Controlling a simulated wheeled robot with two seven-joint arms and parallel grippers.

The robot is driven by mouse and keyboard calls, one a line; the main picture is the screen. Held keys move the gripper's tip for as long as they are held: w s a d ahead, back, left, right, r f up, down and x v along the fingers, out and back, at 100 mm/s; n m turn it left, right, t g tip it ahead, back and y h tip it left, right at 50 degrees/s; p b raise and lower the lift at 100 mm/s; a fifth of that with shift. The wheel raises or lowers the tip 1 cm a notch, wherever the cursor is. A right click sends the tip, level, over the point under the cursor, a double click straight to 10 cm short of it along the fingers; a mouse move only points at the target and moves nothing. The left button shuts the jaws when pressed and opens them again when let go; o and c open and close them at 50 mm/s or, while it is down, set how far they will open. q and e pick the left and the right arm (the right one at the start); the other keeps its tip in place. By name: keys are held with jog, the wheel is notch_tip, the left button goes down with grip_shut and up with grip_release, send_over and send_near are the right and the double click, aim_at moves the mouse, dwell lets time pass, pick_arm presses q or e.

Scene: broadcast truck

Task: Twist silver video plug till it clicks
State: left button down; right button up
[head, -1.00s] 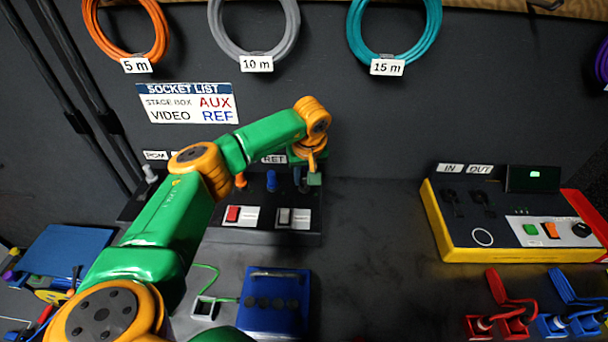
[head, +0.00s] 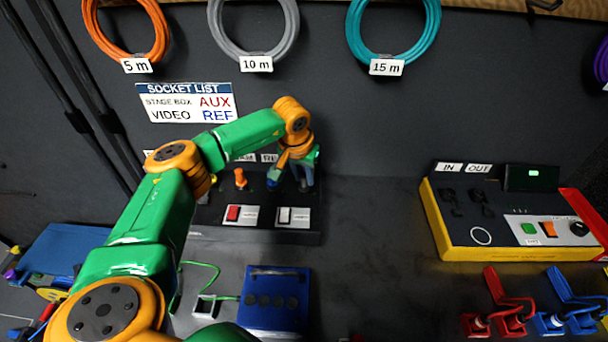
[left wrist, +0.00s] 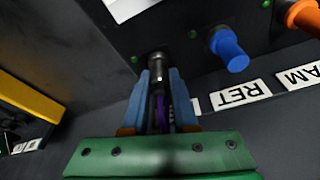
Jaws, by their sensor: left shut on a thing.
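The silver video plug (left wrist: 156,72) is a dark grey metal barrel between the fingertips in the left wrist view. Its front end is at the black panel face, at the socket beside the blue plug; how deep it sits I cannot tell. A purple cable (left wrist: 166,115) shows behind it between the fingers. My left gripper (left wrist: 158,82) is shut on the plug. In the head view the left gripper (head: 304,178) is at the right end of the black socket panel (head: 210,215), and the plug is hidden there. My right gripper is not in view.
A blue plug (left wrist: 230,50) and an orange plug (left wrist: 300,18) stand close beside the gripper. The RET label (left wrist: 242,95) is near. Red (head: 233,213) and white (head: 286,215) switches sit in front. A yellow-edged box (head: 510,222) stands right, past clear dark counter.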

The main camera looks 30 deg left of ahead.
aim_at(302, 173)
pick_arm(q)
jog(key=shift+m, duration=0.9)
jog(key=c, duration=0.6)
grip_release()
jog(key=b+v, duration=0.1)
jog(key=v, duration=0.6)
jog(key=shift+a, duration=0.2)
